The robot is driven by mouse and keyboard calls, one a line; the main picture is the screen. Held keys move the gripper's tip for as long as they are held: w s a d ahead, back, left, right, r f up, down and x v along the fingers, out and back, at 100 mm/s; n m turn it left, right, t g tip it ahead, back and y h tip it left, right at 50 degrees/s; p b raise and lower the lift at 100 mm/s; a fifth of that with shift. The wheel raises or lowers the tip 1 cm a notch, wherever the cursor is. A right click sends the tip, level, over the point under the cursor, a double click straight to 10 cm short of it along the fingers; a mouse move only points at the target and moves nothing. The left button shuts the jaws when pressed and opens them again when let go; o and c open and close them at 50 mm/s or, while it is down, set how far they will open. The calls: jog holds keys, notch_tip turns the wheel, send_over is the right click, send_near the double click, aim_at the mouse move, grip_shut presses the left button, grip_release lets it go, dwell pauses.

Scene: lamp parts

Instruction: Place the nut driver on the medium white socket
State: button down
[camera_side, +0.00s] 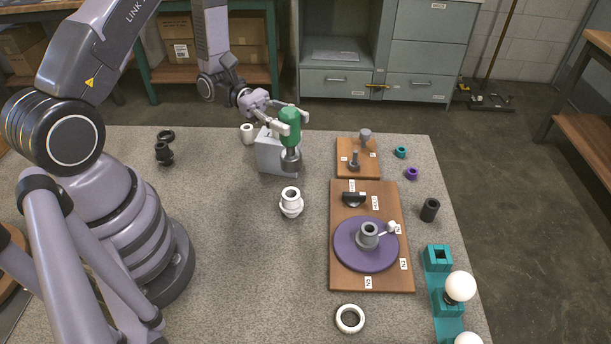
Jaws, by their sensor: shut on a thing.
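My gripper (288,118) is shut on the green handle of the nut driver (289,128). The nut driver is upright, with its dark metal end pointing down in front of the right side of a grey block (270,154). Whether it touches the block cannot be told. A white socket (291,203) stands on the table, nearer the camera than the nut driver and apart from it. Another white socket (247,134) stands behind the block's left side, and a white ring (350,319) lies at the front. Which white piece is the medium one is not marked.
A wooden board (340,275) with a purple disc (352,260) lies to the right, with a smaller board (345,168) behind it. Teal holders with white bulbs (460,286) line the right edge. Black parts (163,153) stand at left. The table's middle left is clear.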

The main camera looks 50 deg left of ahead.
aim_at(284, 150)
jog(key=f, duration=0.3)
jog(key=shift+w+a+f, duration=0.15)
jog(key=shift+a+f, duration=0.15)
jog(key=shift+a, duration=0.1)
jog(key=shift+f, duration=2.1)
jog(key=shift+f, duration=0.3)
jog(key=c, duration=0.7)
grip_release()
jog(key=shift+f, duration=0.1)
